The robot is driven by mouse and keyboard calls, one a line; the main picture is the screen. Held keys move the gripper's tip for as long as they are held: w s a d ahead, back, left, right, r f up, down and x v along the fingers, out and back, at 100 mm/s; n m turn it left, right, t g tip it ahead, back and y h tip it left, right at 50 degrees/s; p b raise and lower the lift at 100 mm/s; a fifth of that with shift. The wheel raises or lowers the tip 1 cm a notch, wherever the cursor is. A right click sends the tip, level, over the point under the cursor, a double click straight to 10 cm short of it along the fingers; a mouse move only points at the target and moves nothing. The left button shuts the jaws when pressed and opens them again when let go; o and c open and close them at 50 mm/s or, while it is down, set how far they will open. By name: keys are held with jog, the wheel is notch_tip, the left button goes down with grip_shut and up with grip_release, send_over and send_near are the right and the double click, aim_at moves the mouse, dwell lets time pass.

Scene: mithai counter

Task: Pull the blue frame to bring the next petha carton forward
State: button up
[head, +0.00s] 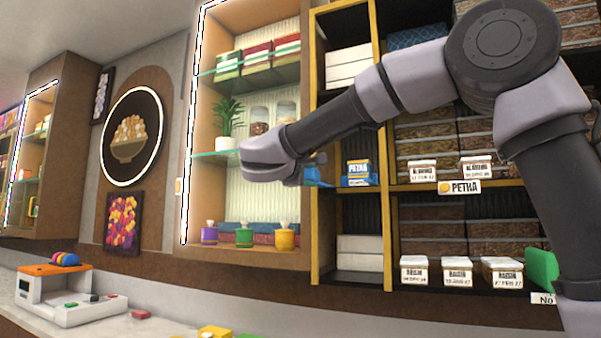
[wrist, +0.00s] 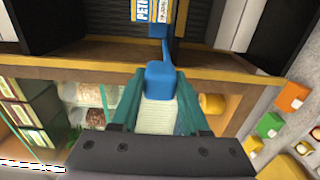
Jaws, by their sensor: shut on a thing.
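The blue frame (wrist: 160,82) has a block-like handle and a thin bar running back to the carton in the wrist view. My gripper (wrist: 160,100) is shut on this handle, with a teal finger on each side. A white, blue and yellow petha carton (wrist: 146,10) stands beyond the bar, cut off by the top edge. In the head view the petha carton (head: 357,170) is upright on the middle shelf, right of my gripper (head: 312,168). A bit of the blue frame (head: 313,176) shows at the fingers; my wrist hides the rest of the grip.
Al Bukhara cartons (head: 422,170) stand on the same shelf to the right, near the PETHA label (head: 459,187). Raisin cartons (head: 414,269) line the lower shelf. A glass-shelved cabinet (head: 212,130) with jars and a plant is left of and behind my wrist.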

jog(key=shift+v, duration=2.2)
jog(key=o, duration=1.4)
jog(key=shift+s+a, duration=0.1)
jog(key=shift+v, duration=3.95)
jog(key=shift+s, duration=0.1)
